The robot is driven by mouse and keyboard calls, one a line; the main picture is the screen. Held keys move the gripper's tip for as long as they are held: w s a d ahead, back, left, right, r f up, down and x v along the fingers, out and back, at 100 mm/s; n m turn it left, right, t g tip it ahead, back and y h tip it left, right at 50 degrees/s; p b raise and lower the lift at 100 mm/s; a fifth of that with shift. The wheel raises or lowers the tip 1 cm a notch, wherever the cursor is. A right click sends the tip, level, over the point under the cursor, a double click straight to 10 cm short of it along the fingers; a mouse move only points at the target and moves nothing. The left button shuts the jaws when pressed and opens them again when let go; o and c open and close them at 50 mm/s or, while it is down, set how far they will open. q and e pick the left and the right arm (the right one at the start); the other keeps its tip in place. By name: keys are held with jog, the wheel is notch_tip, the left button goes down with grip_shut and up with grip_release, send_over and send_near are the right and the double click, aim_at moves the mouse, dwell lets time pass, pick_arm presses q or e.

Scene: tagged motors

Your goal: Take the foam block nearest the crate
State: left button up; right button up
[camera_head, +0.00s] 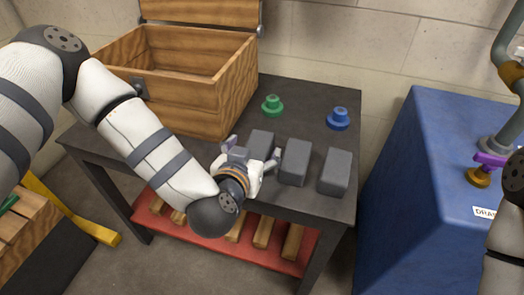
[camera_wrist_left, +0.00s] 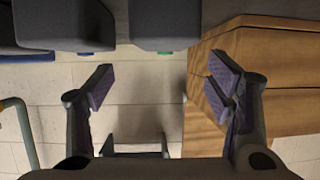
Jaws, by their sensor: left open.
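Three grey foam blocks stand in a row on the dark table (camera_head: 318,105). The one nearest the crate (camera_head: 262,142) is partly covered by my left gripper; the others are the middle block (camera_head: 295,163) and the right block (camera_head: 334,171). The open wooden crate (camera_head: 185,95) stands at the table's left. My left gripper (camera_head: 253,151) is open at the nearest block, its fingers apart. In the left wrist view, this block (camera_wrist_left: 165,18) shows above the gap between the fingertips (camera_wrist_left: 160,87), and the crate (camera_wrist_left: 275,75) is to the right. Contact cannot be told.
A green knobbed piece (camera_head: 272,106) and a blue one (camera_head: 338,119) sit behind the blocks. A blue cabinet (camera_head: 425,180) with a purple-handled valve (camera_head: 490,160) stands right of the table. A red lower shelf (camera_head: 190,231) holds wooden pieces. My right arm shows at the right edge.

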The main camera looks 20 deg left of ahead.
aim_at(259, 141)
pick_arm(q)
jog(key=x, duration=0.4)
jog(key=f+b+x, duration=0.1)
jog(key=x, duration=0.2)
jog(key=shift+s+a, duration=0.25)
jog(key=shift+w, duration=0.3)
jog(key=shift+r, duration=0.15)
pick_arm(e)
jog(key=shift+s+f+g, duration=0.4)
jog(key=shift+s+f, duration=0.45)
pick_arm(q)
jog(key=c, duration=0.9)
